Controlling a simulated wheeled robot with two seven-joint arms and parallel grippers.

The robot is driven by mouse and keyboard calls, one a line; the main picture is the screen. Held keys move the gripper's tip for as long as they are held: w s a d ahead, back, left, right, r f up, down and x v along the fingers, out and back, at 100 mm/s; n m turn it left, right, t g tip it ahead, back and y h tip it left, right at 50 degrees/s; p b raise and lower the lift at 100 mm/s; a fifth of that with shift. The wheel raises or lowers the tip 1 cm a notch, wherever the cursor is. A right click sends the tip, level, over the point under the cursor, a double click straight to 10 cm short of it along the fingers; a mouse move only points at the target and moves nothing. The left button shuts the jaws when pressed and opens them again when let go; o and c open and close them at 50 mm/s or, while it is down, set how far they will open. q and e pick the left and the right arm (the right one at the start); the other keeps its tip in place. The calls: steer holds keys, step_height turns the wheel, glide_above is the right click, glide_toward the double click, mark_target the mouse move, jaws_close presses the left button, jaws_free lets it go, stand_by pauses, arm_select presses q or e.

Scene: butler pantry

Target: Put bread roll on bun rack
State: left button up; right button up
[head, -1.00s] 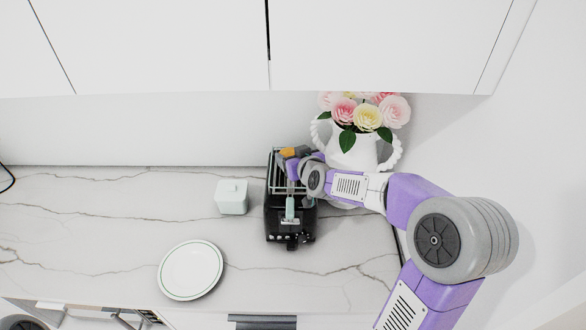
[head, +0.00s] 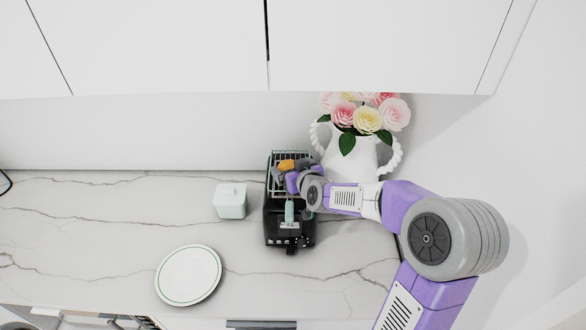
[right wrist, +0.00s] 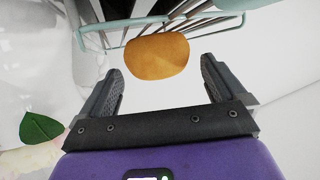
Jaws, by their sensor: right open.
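The bread roll (head: 287,165) is a small orange-brown bun at the wire bun rack (head: 273,158) on top of the black toaster. In the right wrist view the roll (right wrist: 157,56) lies just beyond and between my fingertips, with a gap on both sides. Pale green rack bars (right wrist: 150,22) run behind and beside it. My right gripper (head: 284,174) is open at the near side of the roll; its fingers (right wrist: 162,75) hold nothing. The roll's underside is hidden, so its exact contact with the rack cannot be told. My left gripper is not in view.
The black toaster (head: 288,222) stands below the rack. A white flower vase (head: 350,155) is close on the right, beside my right arm. A pale lidded box (head: 230,202) and a white plate (head: 189,275) are to the left.

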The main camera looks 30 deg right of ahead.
steer(key=shift+s+r, duration=0.1)
steer(key=shift+r, duration=0.1)
steer(key=v, duration=1.1)
steer(key=shift+s, duration=0.35)
steer(key=shift+r, duration=0.1)
